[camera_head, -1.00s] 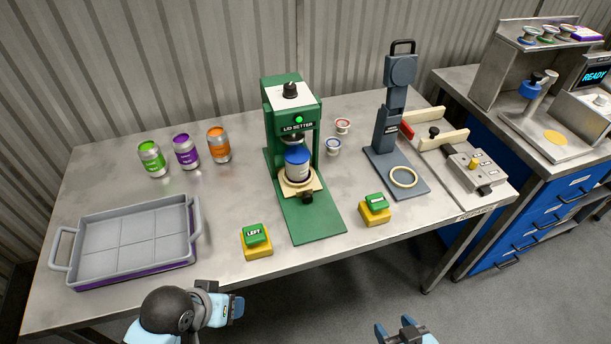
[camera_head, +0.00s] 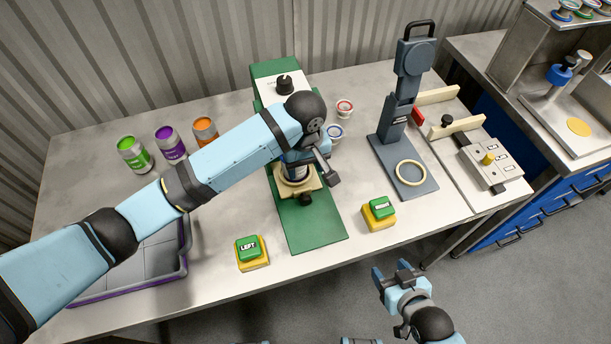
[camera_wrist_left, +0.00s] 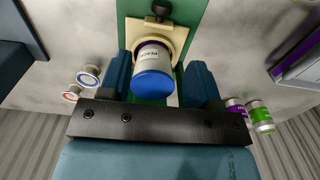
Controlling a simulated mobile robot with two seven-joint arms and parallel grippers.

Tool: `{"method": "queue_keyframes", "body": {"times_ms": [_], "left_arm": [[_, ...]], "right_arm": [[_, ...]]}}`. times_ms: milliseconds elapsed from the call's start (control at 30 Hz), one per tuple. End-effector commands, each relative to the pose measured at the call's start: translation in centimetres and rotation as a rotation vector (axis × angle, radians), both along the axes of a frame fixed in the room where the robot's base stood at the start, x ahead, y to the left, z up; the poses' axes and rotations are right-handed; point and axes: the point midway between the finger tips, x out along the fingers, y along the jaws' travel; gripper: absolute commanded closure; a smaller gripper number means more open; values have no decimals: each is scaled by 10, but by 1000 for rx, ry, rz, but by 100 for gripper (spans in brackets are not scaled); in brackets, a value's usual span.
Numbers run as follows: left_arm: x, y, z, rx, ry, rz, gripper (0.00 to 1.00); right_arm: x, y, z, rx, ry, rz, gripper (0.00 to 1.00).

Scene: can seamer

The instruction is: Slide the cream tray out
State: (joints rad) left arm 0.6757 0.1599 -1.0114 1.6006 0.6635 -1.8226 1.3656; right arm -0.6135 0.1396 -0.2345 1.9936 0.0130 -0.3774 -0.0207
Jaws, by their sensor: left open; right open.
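The cream tray (camera_head: 312,184) sits at the base of the green lid setter (camera_head: 318,222), with a black knob (camera_head: 305,199) on its front. In the left wrist view the cream tray (camera_wrist_left: 176,32) carries a can with a blue lid (camera_wrist_left: 152,82). My left gripper (camera_head: 318,166) is open in front of the lid setter. In the left wrist view its fingers (camera_wrist_left: 160,66) stand on either side of the can, apart, not closed on anything. My right gripper (camera_head: 391,268) is open and empty off the table's front edge.
A yellow-based LEFT button (camera_head: 250,251) and a second button (camera_head: 379,213) flank the green base. Several cans (camera_head: 170,146) stand at the left behind my arm. A grey press (camera_head: 403,160) stands right, and small lidded cups (camera_head: 344,107) stand behind.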

Motion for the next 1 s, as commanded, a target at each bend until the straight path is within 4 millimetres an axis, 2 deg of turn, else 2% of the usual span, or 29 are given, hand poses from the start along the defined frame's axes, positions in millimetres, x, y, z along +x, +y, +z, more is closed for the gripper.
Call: {"method": "queue_keyframes", "body": {"times_ms": [133,233,500,700,833,1000], "left_arm": [[0,0,-10,4,2,3,43],[0,0,-25,4,2,4,43],[-1,0,-83,4,2,2,43],[-1,0,-118,3,1,1,43],[-1,0,-131,2,1,2,43],[-1,0,-137,0,-1,1,43]], "right_arm": [[-1,0,0,0,2,1,41],[-1,0,1,0,1,1,41],[0,0,2,1,1,-1,41],[-1,0,2,1,1,0,41],[-1,0,2,1,1,0,41],[-1,1,2,2,2,0,41]]}}
